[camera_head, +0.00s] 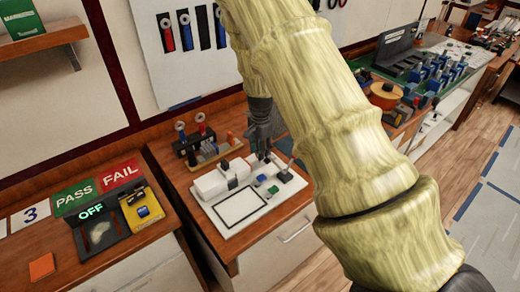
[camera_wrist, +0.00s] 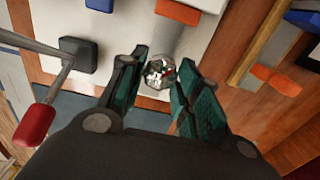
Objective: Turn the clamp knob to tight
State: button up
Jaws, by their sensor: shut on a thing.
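The clamp knob (camera_wrist: 160,73) has a shiny mottled end with a red mark and sits between my gripper's fingertips in the wrist view. A grey cylindrical part rises behind it. My gripper (camera_wrist: 164,72) is shut on the knob, one dark green finger on either side. In the head view my gripper (camera_head: 262,152) points down at the back of a white fixture board (camera_head: 225,230) on a wooden bench. The knob is hidden there by the fingers. Which setting the knob points to cannot be told.
A lever with a red handle (camera_wrist: 35,125) and a black base (camera_wrist: 77,55) stands left of my gripper in the wrist view. A white block (camera_head: 220,178) is on the board. A tool rack (camera_head: 200,140) stands behind. A PASS/FAIL station (camera_head: 100,190) is at the left.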

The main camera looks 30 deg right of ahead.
jog(key=shift+w+d+r, duration=0.1)
jog(key=shift+w+r, duration=0.05)
jog(key=o, duration=0.8)
jog(key=shift+o, duration=1)
notch_tip(320, 180, up, 12)
